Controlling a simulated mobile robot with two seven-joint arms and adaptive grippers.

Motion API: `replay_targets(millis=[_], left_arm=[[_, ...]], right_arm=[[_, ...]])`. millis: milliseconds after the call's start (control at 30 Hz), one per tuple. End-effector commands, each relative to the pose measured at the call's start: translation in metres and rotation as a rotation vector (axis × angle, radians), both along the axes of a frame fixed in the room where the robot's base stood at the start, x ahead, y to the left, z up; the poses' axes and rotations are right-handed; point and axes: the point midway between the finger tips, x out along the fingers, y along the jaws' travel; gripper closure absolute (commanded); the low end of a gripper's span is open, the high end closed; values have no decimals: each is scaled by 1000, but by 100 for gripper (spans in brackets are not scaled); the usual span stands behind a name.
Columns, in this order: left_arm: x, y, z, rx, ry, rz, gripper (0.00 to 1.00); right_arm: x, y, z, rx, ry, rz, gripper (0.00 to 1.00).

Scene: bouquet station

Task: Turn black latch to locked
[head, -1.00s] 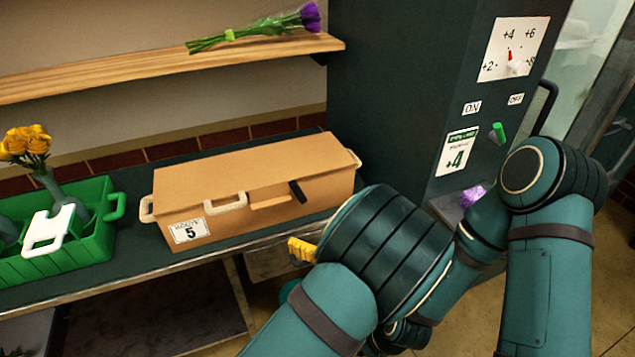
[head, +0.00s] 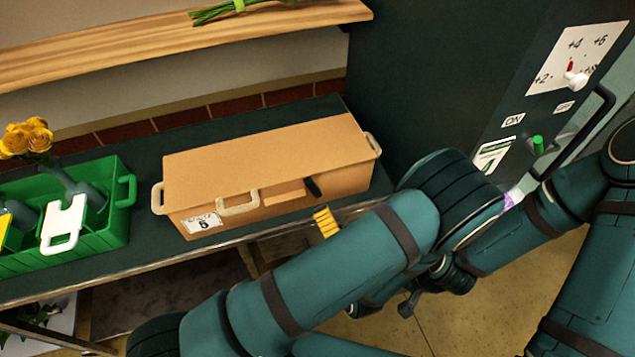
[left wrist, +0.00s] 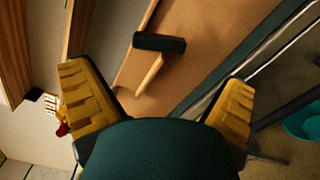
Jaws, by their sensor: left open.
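The black latch (head: 312,187) is a short bar on the front of the tan box (head: 270,150), tilted in the head view. In the left wrist view the latch (left wrist: 159,43) lies crosswise beside a tan strip on the box. My left gripper (left wrist: 155,76) is open, its two yellow fingers wide apart and nothing between them at the tips. In that view the latch shows beyond the fingers, apart from them. In the head view one yellow finger (head: 326,222) shows just below and in front of the latch; my arm hides the rest. The right gripper is mostly hidden behind my arms.
The box stands on a dark counter (head: 130,262) beside a green crate (head: 118,225) with a vase of yellow flowers. A wooden shelf (head: 150,50) runs above. A dark cabinet with a dial panel (head: 578,58) and a green knob (head: 537,145) stands right.

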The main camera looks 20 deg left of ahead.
Motion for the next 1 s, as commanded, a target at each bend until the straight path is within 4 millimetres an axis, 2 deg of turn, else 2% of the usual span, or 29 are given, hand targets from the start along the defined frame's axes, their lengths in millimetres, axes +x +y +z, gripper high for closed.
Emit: replay_targets(millis=[300, 500, 700, 933, 967, 1000], left_arm=[[52, 36, 1, -3, -3, 4, 0], [74, 50, 0, -4, -2, 1, 0], [82, 56, 1, -2, -2, 0, 0], [82, 56, 1, -2, -2, -1, 0], [82, 56, 1, -2, -2, 0, 4], [82, 56, 1, -2, -2, 0, 18]], right_arm=[[0, 0, 2, 1, -1, 1, 100], [0, 0, 3, 1, -1, 1, 100], [0, 0, 3, 1, -1, 1, 100], [0, 0, 3, 1, 0, 0, 100], [0, 0, 3, 1, -1, 1, 100], [0, 0, 3, 1, 0, 0, 100]])
